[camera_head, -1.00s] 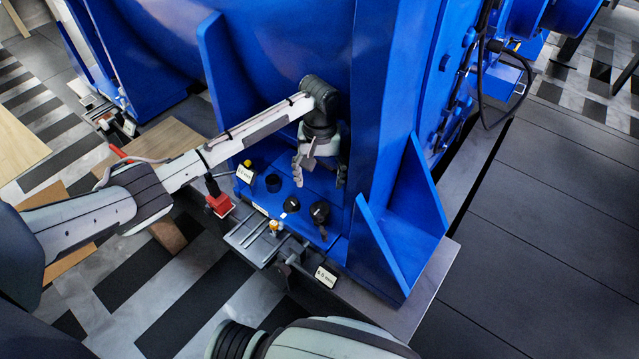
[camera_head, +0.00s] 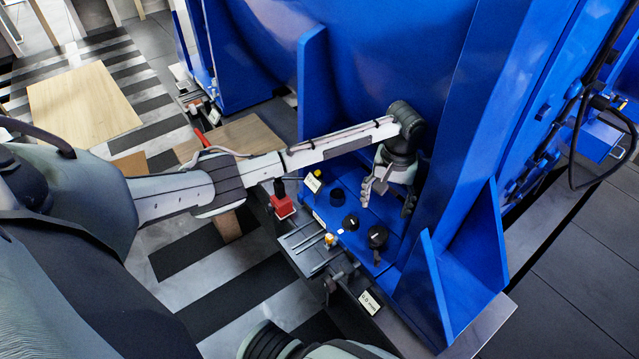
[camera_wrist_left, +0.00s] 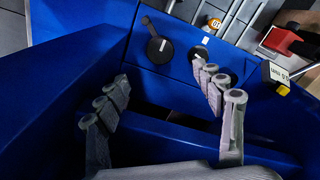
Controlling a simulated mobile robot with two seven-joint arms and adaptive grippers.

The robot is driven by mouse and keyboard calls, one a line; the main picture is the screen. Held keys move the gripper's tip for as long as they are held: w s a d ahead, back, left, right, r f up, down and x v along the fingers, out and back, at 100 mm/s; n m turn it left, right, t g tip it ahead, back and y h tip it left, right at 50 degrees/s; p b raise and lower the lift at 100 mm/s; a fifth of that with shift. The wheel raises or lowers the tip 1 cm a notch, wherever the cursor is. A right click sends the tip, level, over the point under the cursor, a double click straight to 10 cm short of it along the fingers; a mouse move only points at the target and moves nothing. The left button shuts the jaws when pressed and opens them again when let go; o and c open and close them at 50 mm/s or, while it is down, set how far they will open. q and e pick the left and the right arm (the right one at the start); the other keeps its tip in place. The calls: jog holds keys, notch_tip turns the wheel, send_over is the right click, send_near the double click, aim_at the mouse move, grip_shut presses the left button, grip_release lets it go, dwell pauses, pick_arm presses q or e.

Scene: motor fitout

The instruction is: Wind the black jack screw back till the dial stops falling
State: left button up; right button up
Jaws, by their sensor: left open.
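Several black round parts stand on the blue foot plate: one with a short bar (camera_head: 377,236), one with a white mark beside it (camera_head: 351,222), and a plain one (camera_head: 337,196). I cannot tell for sure which is the jack screw. In the left wrist view the barred one (camera_wrist_left: 160,50) lies ahead, beyond the fingertips. My left gripper (camera_head: 387,203) is open and empty above the plate, behind these parts and apart from the barred one. Its fingers (camera_wrist_left: 165,85) partly cover the plain one in the wrist view. A small orange-and-white round piece (camera_wrist_left: 215,23) may be the dial; no reading is legible.
Blue ribs (camera_head: 440,300) and the tall blue housing wall enclose the gripper closely. A grey slotted tray (camera_head: 305,245), a red block (camera_head: 283,206) and white label plates (camera_head: 370,301) stand along the plate's front. A wooden board (camera_head: 85,105) lies at left.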

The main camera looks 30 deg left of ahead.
aim_at(378, 235)
dwell(0.7)
pick_arm(q)
notch_tip(378, 235, down, 12)
jog(key=shift+f, duration=0.1)
jog(key=shift+r, duration=0.2)
pick_arm(e)
jog(key=shift+w+r, duration=0.3)
jog(key=shift+r, duration=0.05)
